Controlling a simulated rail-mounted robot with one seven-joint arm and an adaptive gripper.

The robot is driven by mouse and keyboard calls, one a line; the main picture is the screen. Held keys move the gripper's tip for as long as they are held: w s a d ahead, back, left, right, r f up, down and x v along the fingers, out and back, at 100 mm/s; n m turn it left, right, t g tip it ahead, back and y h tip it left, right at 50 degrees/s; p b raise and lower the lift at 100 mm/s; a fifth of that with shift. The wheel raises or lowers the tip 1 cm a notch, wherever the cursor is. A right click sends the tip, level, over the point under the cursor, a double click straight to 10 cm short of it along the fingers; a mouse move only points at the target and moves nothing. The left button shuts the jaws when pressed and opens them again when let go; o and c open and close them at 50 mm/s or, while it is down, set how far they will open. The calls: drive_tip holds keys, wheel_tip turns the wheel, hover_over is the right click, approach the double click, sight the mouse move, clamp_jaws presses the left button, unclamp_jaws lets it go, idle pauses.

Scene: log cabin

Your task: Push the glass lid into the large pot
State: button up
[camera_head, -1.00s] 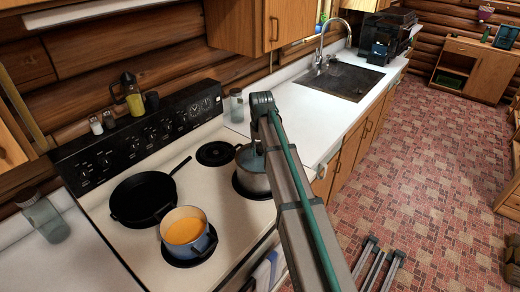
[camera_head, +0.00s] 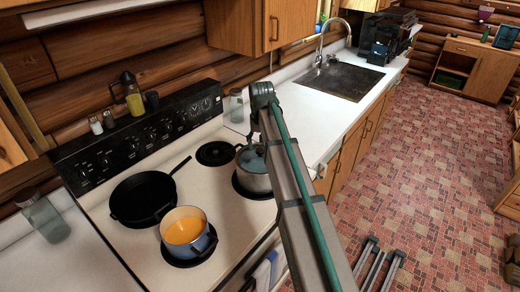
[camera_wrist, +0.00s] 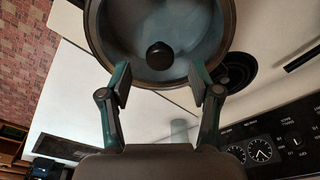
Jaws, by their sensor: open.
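The large pot (camera_head: 256,183) is a metal pot on the right-hand front burner. The bluish glass lid (camera_head: 250,160) lies at its mouth, partly hidden by my arm in the head view. In the wrist view the round lid (camera_wrist: 125,30) with its black knob (camera_wrist: 160,55) fills the area inside the pot's rim (camera_wrist: 92,42). I cannot tell whether the lid sits level or fully in. My gripper (camera_wrist: 163,80) is open and empty, its two fingertips apart over the rim near the knob. The fingers are hard to make out in the head view.
A black skillet (camera_head: 145,198) and a small pot with orange soup (camera_head: 184,230) stand on the stove's left side. The rear right burner (camera_head: 215,153) is bare. The control panel (camera_head: 140,140) rises behind. A glass jar (camera_head: 236,106) stands on the clear counter.

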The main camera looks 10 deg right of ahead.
sight(260, 152)
wheel_tip(260, 152, up, 8)
drive_tip(key=s, duration=0.1)
drive_tip(key=shift+r, duration=0.1)
idle(0.3)
